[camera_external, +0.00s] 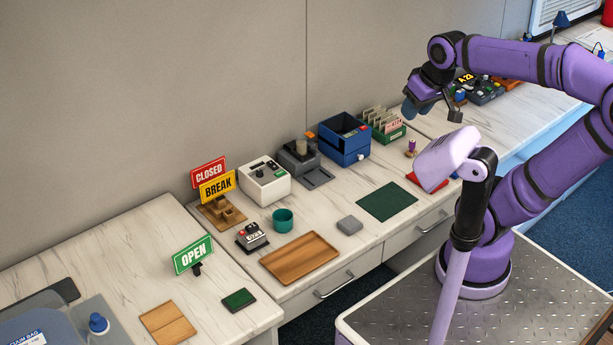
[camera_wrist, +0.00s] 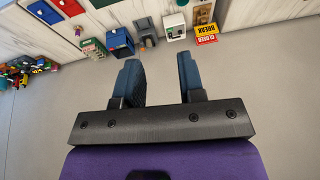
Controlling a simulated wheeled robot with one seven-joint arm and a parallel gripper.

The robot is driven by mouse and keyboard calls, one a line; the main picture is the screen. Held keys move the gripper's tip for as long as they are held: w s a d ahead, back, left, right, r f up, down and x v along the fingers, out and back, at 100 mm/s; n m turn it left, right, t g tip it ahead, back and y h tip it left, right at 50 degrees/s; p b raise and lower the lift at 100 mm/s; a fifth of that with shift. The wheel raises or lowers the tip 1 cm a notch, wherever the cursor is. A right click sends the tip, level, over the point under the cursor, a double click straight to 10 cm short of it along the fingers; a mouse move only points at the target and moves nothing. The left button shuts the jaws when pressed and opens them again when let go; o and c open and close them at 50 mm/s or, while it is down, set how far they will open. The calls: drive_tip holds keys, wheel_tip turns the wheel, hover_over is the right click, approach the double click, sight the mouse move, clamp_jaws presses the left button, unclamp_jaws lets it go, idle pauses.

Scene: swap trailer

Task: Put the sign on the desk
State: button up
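A green OPEN sign (camera_external: 193,254) stands on a small dark foot on the left desk (camera_external: 105,245). A yellow BREAK sign (camera_external: 217,188) and a red CLOSED sign (camera_external: 208,172) stand together in a wooden holder (camera_external: 222,214) on the middle desk (camera_external: 330,215). In the wrist view, the yellow sign (camera_wrist: 205,29) and red sign (camera_wrist: 206,40) show at the top, beyond the fingers; I do not make out the green sign there. My gripper (camera_external: 416,110) is raised above the right part of the desks, far from all signs. Its blue fingers (camera_wrist: 158,60) are apart with nothing between them.
The middle desk holds a white box (camera_external: 263,182), a teal cup (camera_external: 283,220), a wooden tray (camera_external: 300,257), a blue bin (camera_external: 345,140) and a green mat (camera_external: 387,201). A wooden pad (camera_external: 168,323) and dark green block (camera_external: 239,299) lie on the left desk. Bare desk surrounds the OPEN sign.

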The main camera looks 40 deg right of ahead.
drive_tip(key=w+a+f+m+g+y, duration=0.25)
drive_tip(key=w+a+f+g, duration=0.2)
drive_tip(key=w+a, duration=0.5)
drive_tip(key=m+g+y, duration=0.5)
drive_tip(key=m+y, duration=0.1)
drive_tip(key=y, duration=0.3)
approach(200, 242)
drive_tip(key=s+d+r, duration=0.7)
drive_tip(key=d+r, duration=0.2)
drive_tip(key=w+a+f+m+t+y, duration=0.2)
drive_tip(key=a+f+m+y, duration=0.15)
drive_tip(key=f, duration=0.35)
drive_tip(key=w+a+f+m+t+y, duration=0.2)
drive_tip(key=w+a+f+m, duration=0.15)
drive_tip(key=f, duration=0.25)
drive_tip(key=shift+m+g, duration=0.25)
drive_tip(key=shift+m, duration=0.2)
drive_tip(key=a, duration=0.3)
drive_tip(key=s+a, duration=0.1)
drive_tip(key=a, duration=0.6)
drive_tip(key=shift+s+a+f, duration=0.1)
drive_tip(key=shift+s+a, duration=0.15)
drive_tip(key=shift+s, duration=0.1)
clamp_jaws()
